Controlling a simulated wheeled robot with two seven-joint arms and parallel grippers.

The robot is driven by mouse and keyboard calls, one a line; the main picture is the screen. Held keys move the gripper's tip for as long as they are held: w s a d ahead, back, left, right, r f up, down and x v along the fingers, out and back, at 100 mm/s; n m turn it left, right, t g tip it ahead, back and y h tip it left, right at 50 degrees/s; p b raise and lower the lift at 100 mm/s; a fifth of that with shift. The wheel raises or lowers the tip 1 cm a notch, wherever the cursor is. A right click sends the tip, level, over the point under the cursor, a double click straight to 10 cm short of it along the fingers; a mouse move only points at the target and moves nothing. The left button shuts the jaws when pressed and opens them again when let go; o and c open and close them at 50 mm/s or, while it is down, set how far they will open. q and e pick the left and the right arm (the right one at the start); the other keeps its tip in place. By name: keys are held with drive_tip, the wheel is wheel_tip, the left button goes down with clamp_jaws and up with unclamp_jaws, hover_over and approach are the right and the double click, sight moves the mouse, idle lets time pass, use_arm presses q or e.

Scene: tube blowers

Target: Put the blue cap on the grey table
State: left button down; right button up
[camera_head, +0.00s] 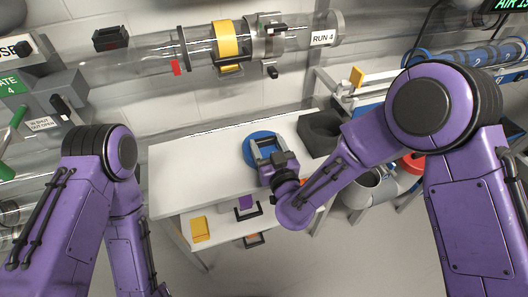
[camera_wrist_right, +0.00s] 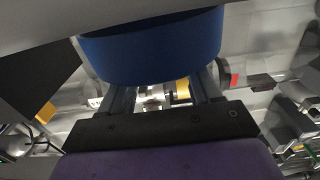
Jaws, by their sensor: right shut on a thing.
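The blue cap (camera_head: 249,150) is a round, dark-blue piece over the back right part of the grey table (camera_head: 190,185), whose top looks pale. My right gripper (camera_head: 268,148) reaches in from the right and is shut on the cap. In the right wrist view the cap (camera_wrist_right: 150,48) fills the space between the two fingers (camera_wrist_right: 164,85), close to a grey surface at the top edge. I cannot tell whether the cap touches the tabletop. My left arm shows at the lower left, but its gripper is out of view.
A dark block (camera_head: 318,132) stands at the table's right end, close to my right gripper. A clear tube with a yellow band (camera_head: 228,38) runs behind the table. A yellow item (camera_head: 200,229) lies on the lower shelf. The tabletop's left part is clear.

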drive_tip(key=shift+s+f, duration=0.1)
drive_tip(key=shift+f, duration=0.4)
drive_tip(key=o, duration=1.1)
use_arm(q)
drive_tip(key=shift+f, duration=0.55)
use_arm(e)
drive_tip(key=shift+r+p, duration=0.3)
drive_tip(key=shift+p, duration=0.1)
use_arm(q)
drive_tip(key=shift+f+b, duration=0.4)
drive_tip(key=shift+b, duration=0.3)
use_arm(e)
drive_tip(key=v, duration=1.2)
drive_tip(key=shift+f, duration=0.15)
